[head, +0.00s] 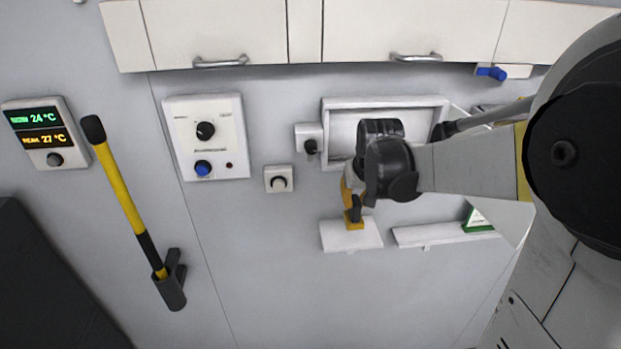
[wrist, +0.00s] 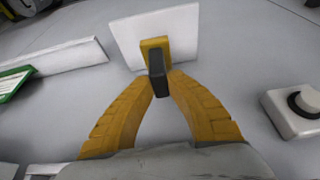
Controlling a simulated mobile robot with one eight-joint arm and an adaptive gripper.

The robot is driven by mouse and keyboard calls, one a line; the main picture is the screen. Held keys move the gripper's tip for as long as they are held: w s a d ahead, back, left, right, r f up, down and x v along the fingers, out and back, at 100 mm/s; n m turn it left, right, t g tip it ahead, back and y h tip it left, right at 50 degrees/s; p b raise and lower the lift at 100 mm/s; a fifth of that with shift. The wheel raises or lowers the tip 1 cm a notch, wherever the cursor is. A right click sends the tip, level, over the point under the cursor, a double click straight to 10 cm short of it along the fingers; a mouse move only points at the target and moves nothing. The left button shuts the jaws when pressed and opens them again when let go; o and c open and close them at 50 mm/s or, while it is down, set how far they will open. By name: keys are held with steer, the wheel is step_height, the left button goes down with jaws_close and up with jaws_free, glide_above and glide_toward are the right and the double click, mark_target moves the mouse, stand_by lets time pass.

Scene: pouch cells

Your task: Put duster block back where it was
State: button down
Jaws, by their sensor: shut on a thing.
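The duster block (wrist: 155,48) has a yellow base and a dark grey grip. In the wrist view it is between the tips of my gripper's yellow fingers (wrist: 160,82), which are shut on the grip. Behind it is a small white wall shelf (wrist: 185,35). In the head view, the block (head: 354,224) is at the back part of this small shelf (head: 350,241), below my gripper (head: 352,203). I cannot tell whether its base touches the shelf. My wrist and fingers partly hide the grip in the head view.
A longer white ledge (head: 430,236) with a green-and-white item (head: 480,220) lies to the right. Above is a white-framed recess (head: 340,122), partly hidden by my arm. A knob box (head: 279,179) is to the left. The wall below the shelf is clear.

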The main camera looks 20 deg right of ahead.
mark_target(353, 214)
steer(key=f, duration=0.4)
steer(key=shift+w+a+f, duration=0.15)
steer(key=shift+w+f, duration=0.05)
steer(key=shift+s, duration=0.15)
steer(key=c, duration=1.4)
jaws_free()
steer(key=shift+c, duration=0.2)
